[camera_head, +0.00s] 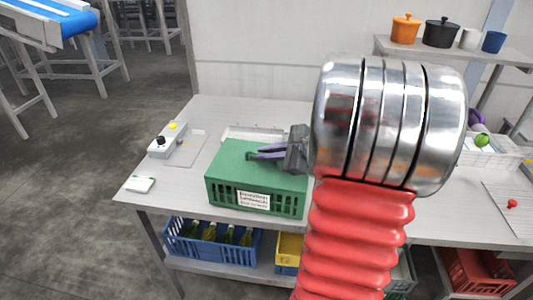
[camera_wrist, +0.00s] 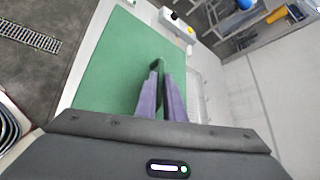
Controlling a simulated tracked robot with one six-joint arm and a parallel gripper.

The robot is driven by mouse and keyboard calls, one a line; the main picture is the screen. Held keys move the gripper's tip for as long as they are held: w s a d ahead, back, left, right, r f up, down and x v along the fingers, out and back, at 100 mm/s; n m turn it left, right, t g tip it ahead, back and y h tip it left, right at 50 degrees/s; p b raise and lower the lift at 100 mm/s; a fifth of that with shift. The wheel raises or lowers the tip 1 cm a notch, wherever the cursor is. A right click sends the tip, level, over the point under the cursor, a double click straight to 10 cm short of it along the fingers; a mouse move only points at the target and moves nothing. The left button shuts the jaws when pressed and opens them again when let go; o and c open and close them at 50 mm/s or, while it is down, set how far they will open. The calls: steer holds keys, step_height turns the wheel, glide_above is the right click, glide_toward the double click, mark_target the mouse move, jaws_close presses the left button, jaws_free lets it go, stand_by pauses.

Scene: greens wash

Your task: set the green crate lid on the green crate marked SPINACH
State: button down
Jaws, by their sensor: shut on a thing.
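The green crate (camera_head: 228,197) stands on the table and carries a white label on its front. The label's print is too small to read for sure. The flat green lid (camera_head: 235,160) lies over the crate's top and looks level and lined up with it. I see no clear gap between them, but cannot tell whether the rim is fully seated. The lid (camera_wrist: 110,70) fills the middle of the wrist view, and the crate's inside is hidden.
A control box (camera_head: 167,140) with knobs and a small white item (camera_head: 140,184) sit left of the crate. A white tray (camera_head: 250,133) lies behind it. A blue crate of bottles (camera_head: 211,255) is on the lower shelf. My arm hides the table to the right.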

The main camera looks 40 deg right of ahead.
steer(key=c, duration=1.8)
jaws_free()
steer(key=shift+o, duration=0.2)
steer(key=shift+s, duration=0.1)
steer(key=v, duration=1.3)
steer(key=shift+s+d, duration=0.2)
steer(key=shift+s, duration=0.1)
